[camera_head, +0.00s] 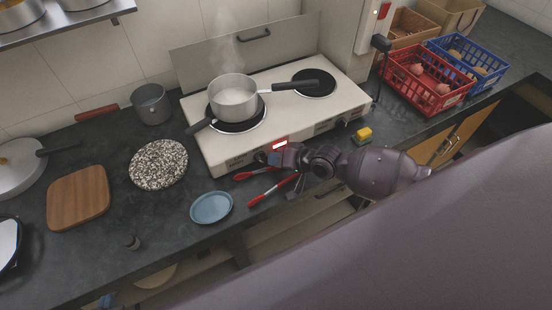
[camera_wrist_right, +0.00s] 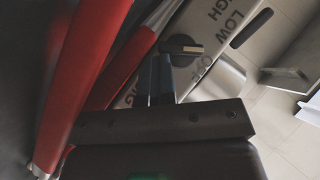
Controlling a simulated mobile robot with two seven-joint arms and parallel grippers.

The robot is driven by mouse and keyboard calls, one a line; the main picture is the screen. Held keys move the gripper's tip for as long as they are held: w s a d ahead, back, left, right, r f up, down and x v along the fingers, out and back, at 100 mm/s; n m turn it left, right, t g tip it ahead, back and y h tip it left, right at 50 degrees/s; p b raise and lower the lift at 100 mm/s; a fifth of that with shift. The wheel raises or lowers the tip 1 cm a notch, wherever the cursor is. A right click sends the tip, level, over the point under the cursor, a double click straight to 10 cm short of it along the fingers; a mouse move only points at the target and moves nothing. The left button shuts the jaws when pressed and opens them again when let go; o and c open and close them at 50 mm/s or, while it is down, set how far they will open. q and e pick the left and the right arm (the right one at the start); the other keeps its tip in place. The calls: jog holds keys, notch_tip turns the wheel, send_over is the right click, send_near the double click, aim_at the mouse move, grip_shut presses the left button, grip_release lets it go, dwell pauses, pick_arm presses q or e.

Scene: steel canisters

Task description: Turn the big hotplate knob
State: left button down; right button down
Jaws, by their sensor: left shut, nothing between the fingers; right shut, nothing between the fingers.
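The cream hotplate unit (camera_head: 225,150) stands against the wall, with a steaming pot (camera_head: 233,97) on its left plate and a bare right plate (camera_head: 314,83). My right gripper (camera_head: 264,158) is shut and empty at the unit's front left. In the right wrist view its closed blue-grey fingertips (camera_wrist_right: 158,62) are right beside a dark knob (camera_wrist_right: 182,46) with a pale pointer line. I cannot tell whether they touch. OFF, LOW and HIGH are printed near the knob, with partly hidden letters "IG" below left. My gripper hides this knob in the head view. My left gripper is not in view.
Red-handled tongs (camera_head: 273,190) lie close to my right gripper; red handles (camera_wrist_right: 80,75) fill the wrist view's left. A blue plate (camera_head: 211,207) is at the front edge.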

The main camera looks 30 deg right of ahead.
jog(key=shift+s+f+g, duration=0.3)
jog(key=shift+s+f, duration=0.15)
jog(key=shift+f, duration=0.35)
jog(key=shift+a, duration=0.1)
jog(key=shift+r, duration=0.1)
dwell(0.4)
jog(key=shift+w+r+p, duration=0.2)
jog(key=shift+r+p, duration=0.25)
jog(key=shift+p, duration=0.15)
jog(key=shift+r, duration=0.3)
jog(key=shift+w+r, duration=0.1)
